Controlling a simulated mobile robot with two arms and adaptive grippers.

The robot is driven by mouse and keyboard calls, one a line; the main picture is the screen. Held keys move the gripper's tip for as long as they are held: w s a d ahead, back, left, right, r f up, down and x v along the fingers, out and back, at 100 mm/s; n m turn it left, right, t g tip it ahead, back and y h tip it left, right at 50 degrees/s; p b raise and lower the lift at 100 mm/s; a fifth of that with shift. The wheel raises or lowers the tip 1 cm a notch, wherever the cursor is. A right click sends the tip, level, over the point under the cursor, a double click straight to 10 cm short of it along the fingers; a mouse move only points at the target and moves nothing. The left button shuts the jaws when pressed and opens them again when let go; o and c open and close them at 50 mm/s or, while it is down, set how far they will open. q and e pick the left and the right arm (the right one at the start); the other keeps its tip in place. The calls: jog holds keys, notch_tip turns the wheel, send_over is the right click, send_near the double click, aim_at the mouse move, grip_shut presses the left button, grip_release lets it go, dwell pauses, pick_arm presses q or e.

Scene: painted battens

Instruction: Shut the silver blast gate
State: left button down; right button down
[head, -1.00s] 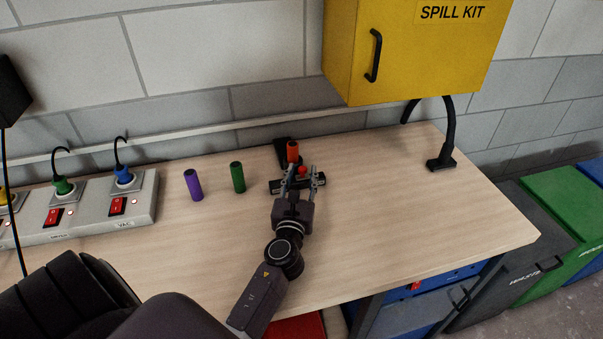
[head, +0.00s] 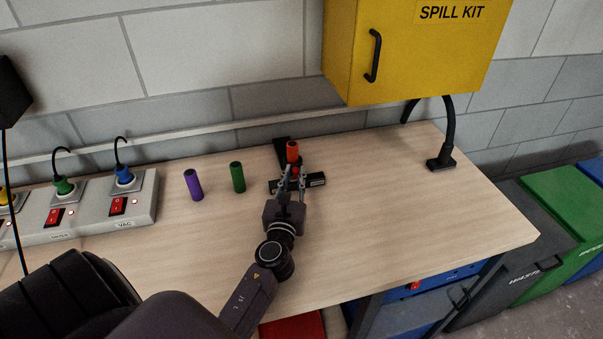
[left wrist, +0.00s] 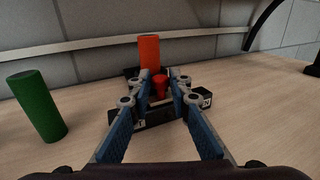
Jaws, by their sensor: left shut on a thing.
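My left gripper (head: 293,173) reaches over the bench. Its two fingers have closed on a small red knob (left wrist: 160,86), which shows between the fingertips in the left wrist view. The knob stands on a low black device (head: 316,180) with white markings, partly hidden by the fingers. An orange-red cylinder (head: 292,150) stands upright just behind the knob; it also shows in the left wrist view (left wrist: 149,53). I cannot make out a silver blast gate in either view. My right gripper is not in view.
A green cylinder (head: 237,177) and a purple cylinder (head: 193,185) stand to the left. A power strip (head: 140,208) with plugs lies further left. A yellow spill kit cabinet (head: 415,60) hangs above. A black bent arm (head: 445,140) stands at right. The bench's right front is clear.

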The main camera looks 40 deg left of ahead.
pick_arm(q)
jog(key=s+a, duration=0.2)
jog(key=shift+s+a+f, duration=0.1)
jog(key=shift+s+a, duration=0.1)
jog(key=shift+s, duration=0.1)
jog(key=shift+d, duration=0.1)
jog(key=c, duration=2)
grip_release()
jog(key=shift+o, duration=1)
jog(key=shift+s, duration=0.15)
jog(key=shift+s+d, duration=0.2)
jog(key=shift+s, duration=0.2)
jog(key=v, duration=1.1)
